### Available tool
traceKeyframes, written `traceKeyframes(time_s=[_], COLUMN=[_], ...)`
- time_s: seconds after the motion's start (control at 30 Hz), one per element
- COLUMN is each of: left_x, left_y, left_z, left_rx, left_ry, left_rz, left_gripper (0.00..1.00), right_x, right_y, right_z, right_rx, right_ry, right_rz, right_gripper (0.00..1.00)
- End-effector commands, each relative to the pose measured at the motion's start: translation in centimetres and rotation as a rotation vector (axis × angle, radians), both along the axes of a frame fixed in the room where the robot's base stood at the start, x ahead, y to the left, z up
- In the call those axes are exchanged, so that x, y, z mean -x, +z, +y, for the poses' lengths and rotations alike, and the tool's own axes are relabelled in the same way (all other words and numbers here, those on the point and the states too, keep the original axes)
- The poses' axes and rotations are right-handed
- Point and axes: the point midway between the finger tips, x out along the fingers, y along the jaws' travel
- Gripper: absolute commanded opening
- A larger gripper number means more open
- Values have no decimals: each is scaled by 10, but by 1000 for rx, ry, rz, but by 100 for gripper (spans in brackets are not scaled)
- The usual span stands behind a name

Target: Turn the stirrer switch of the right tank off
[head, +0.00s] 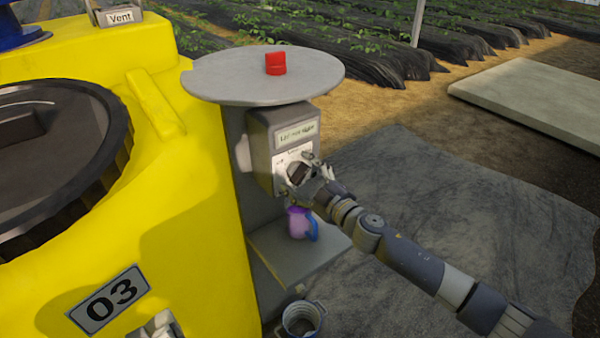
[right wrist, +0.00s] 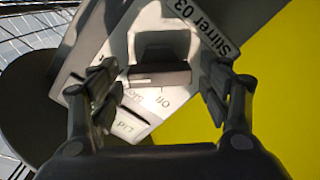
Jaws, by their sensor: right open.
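The grey stirrer switch box (head: 262,150) is on a grey stand beside the yellow tank (head: 195,225) marked 03. In the right wrist view its face (right wrist: 145,22) reads "Stirrer 03", with "Off" printed near a dark switch knob (right wrist: 160,74). My right gripper (head: 300,170) is at the front of the box and partly hides the knob in the head view. In the right wrist view my right gripper (right wrist: 160,92) is open, with one finger on each side of the knob and visible gaps. I cannot tell the knob's exact setting. My left gripper is not in view.
A round grey top (head: 225,80) with a red object (head: 275,64) is above the box. A purple and blue item (head: 298,224) rests on a lower shelf (head: 280,250). A small bucket (head: 302,318) stands below. The dark mat (head: 470,230) at right is clear.

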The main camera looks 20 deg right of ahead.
Motion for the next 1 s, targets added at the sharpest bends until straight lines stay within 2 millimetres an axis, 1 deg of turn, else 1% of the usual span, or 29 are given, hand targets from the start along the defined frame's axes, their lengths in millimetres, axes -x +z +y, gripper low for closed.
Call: traceKeyframes(time_s=[0.13,0.4,0.43,0.47,0.5,0.57,0.6,0.63,1.0], left_x=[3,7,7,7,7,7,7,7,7], left_y=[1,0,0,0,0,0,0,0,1], left_z=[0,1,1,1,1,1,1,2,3], left_rx=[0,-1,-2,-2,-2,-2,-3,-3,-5], left_ry=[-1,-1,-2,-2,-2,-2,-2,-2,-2], left_rz=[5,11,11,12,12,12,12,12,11], left_gripper=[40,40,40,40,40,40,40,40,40], right_x=[-7,-8,-8,-8,-7,-7,-7,-7,-7], right_y=[0,0,0,0,0,0,0,0,0], right_z=[3,3,3,3,3,3,3,3,3], right_rx=[0,0,0,0,0,0,0,0,33], right_ry=[1,1,1,1,1,1,1,1,1], right_rz=[1,1,1,1,1,1,1,1,-11], right_gripper=[71,71,69,62,53,39,30,26,26])
